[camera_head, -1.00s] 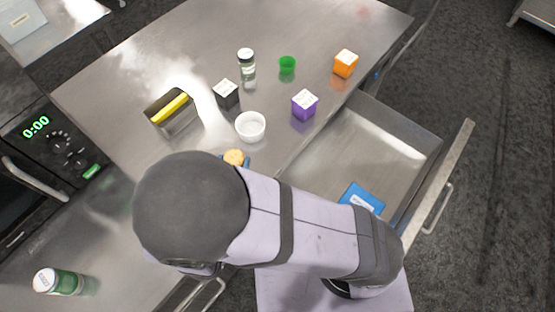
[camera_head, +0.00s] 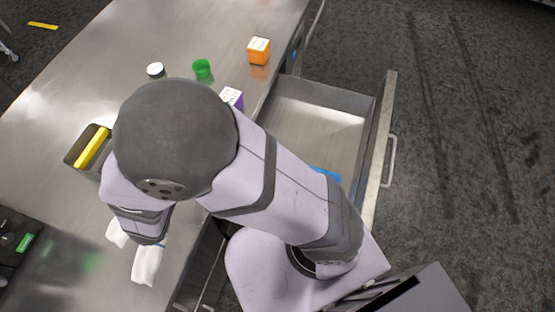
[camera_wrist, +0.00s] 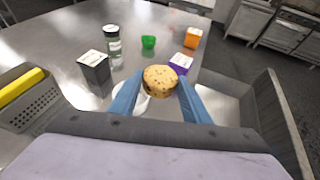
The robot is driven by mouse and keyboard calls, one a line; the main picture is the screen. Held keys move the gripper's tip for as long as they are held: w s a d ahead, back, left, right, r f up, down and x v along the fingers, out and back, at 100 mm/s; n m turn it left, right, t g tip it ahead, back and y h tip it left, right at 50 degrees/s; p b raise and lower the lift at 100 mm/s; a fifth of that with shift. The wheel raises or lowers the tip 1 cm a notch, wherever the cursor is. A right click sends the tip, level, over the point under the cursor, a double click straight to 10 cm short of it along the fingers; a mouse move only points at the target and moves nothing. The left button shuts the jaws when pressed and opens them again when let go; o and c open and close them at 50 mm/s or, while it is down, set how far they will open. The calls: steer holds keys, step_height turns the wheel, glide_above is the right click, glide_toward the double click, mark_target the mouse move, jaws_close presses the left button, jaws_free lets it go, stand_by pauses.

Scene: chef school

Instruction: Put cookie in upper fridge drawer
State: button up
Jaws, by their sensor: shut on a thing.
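A round, speckled golden cookie (camera_wrist: 160,80) is between the two blue fingers of my gripper (camera_wrist: 160,92) in the wrist view. The open fridge drawer (camera_head: 338,98) extends from the counter's right side, with a blue packet (camera_head: 326,174) inside, partly hidden by my arm. The drawer also shows at the right of the wrist view (camera_wrist: 268,105).
On the steel counter stand an orange box (camera_head: 258,50), a green cup (camera_head: 202,68), a purple box (camera_head: 232,97), a jar (camera_wrist: 113,42), a black box (camera_wrist: 94,67) and a grey basket (camera_wrist: 42,105) with a yellow item. The drawer's upper part looks clear.

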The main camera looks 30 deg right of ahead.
steer(key=w+d+f+m+g+h+b, duration=0.1)
steer(key=w+d+m+g+h+b, duration=0.3)
steer(key=d, duration=0.8)
steer(key=w+d+m+g+h+b, duration=0.1)
steer(key=w+d+m+b, duration=0.15)
steer(key=w+d, duration=0.75)
steer(key=s+d+m+g+h+b, duration=0.1)
steer(key=s+d+b, duration=0.15)
steer(key=d, duration=0.65)
steer(key=s+d+m+g+h+b, duration=0.1)
steer(key=s+d+g, duration=0.15)
steer(key=d, duration=0.65)
steer(key=m+g+b, duration=0.2)
steer(key=m, duration=0.1)
glide_above(340, 148)
step_height(340, 148, down, 34)
steer(key=shift+f, duration=0.2)
steer(key=shift+n, duration=0.25)
steer(key=shift+f, duration=5)
steer(key=shift+f, duration=0.1)
